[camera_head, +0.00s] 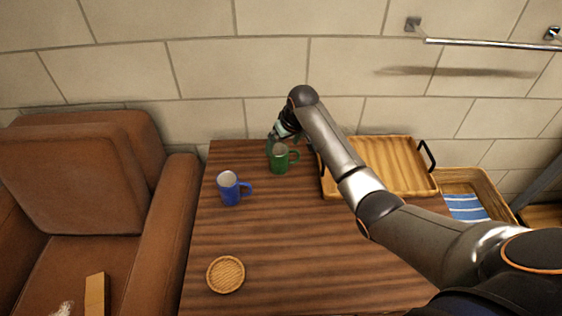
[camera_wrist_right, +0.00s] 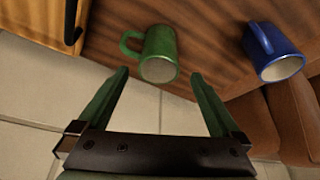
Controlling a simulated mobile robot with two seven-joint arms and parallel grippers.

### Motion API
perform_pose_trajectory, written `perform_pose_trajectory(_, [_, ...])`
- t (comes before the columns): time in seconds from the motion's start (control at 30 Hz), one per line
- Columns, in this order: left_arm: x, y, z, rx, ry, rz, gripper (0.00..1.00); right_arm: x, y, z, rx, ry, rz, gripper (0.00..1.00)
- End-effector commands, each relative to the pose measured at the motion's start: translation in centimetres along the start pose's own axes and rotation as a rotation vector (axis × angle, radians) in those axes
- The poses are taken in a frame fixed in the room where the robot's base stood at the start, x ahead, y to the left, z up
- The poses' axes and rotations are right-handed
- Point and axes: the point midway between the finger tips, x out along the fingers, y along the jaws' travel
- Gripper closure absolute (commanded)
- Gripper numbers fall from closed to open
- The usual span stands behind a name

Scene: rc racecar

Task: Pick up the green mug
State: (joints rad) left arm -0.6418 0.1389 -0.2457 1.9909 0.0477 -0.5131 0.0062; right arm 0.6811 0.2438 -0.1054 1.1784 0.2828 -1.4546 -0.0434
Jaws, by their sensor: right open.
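The green mug (camera_head: 279,160) stands upright near the back edge of the table, its handle pointing right in the head view. In the right wrist view the green mug (camera_wrist_right: 158,55) is just beyond and between the fingertips, with its handle to the left. My right gripper (camera_head: 283,140) is at the back side of the mug, partly hidden by its own arm. In the wrist view my right gripper (camera_wrist_right: 160,73) is open with nothing between its fingers. Contact with the mug is not visible. My left gripper is not in view.
A blue mug (camera_head: 229,190) stands left of the green one. A wooden tray (camera_head: 385,165) with black handles lies to the right. A round woven coaster (camera_head: 226,274) is near the front of the table (camera_head: 300,250). A brown armchair (camera_head: 150,215) adjoins on the left, a tiled wall behind.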

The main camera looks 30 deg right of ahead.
Motion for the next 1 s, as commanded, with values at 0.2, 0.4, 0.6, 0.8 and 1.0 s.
perform_pose_trajectory(0.2, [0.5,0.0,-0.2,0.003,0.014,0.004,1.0,2.0,0.0,-0.2,0.001,-0.002,-0.001,0.0])
perform_pose_trajectory(0.4, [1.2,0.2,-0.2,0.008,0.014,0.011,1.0,4.4,0.1,-0.4,0.0,0.0,0.0,0.0])
perform_pose_trajectory(0.6, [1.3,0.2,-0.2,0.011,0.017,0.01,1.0,5.2,0.1,-0.5,0.0,0.001,0.0,0.0])
perform_pose_trajectory(0.8, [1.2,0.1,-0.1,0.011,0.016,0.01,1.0,5.2,0.1,-0.5,0.0,0.001,0.0,0.01])
perform_pose_trajectory(1.0, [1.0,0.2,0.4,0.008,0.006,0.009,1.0,5.2,0.2,-0.5,0.0,0.001,0.0,0.24])
